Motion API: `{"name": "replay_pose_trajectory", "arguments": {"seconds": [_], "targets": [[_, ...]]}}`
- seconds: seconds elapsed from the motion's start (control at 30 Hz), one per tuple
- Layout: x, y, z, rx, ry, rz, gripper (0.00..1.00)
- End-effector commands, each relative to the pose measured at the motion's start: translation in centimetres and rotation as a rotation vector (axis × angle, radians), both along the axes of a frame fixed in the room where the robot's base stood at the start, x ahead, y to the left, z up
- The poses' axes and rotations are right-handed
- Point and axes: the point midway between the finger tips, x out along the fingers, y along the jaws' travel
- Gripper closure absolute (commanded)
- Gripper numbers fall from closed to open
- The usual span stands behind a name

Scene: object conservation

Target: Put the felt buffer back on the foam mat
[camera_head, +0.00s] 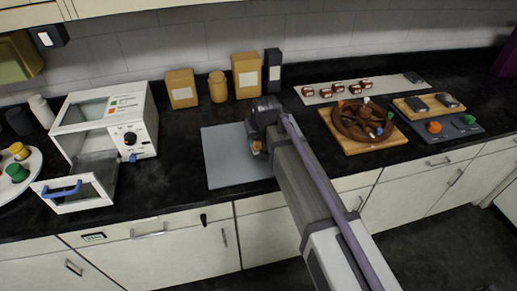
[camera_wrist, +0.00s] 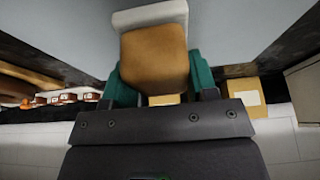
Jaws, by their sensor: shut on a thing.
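My gripper (camera_head: 259,143) is over the right part of a flat light grey mat (camera_head: 222,172) in the head view. In the wrist view its green fingers (camera_wrist: 157,88) are shut on the felt buffer (camera_wrist: 155,58), a tan-brown block with a pale pad at its far end. In the head view only a small tan bit of it shows below the gripper. Whether the pad touches the mat is hidden. A darker blue-grey mat (camera_head: 464,133) lies at the right with an orange knob and a green piece. I cannot tell by looks which mat is foam.
A white toaster oven with its door (camera_head: 75,190) open stands at the left. Tan boxes (camera_head: 246,75) and a jar (camera_head: 218,87) stand behind the mat. A wooden board (camera_head: 369,148) with a brown ring-shaped thing is to the right. The grey mat's left part is clear.

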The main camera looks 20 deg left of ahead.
Motion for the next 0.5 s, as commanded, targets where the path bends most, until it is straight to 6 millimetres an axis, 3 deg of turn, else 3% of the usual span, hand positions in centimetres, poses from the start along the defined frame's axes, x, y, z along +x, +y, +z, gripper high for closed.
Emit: {"name": "replay_pose_trajectory", "arguments": {"seconds": [0.03,0.13,0.5], "targets": [[0.0,0.0,-1.9,0.000,0.000,0.000,0.73],[0.0,0.0,-3.5,0.000,0.000,0.000,0.73],[0.0,0.0,-3.5,0.000,0.000,0.000,0.77]]}}
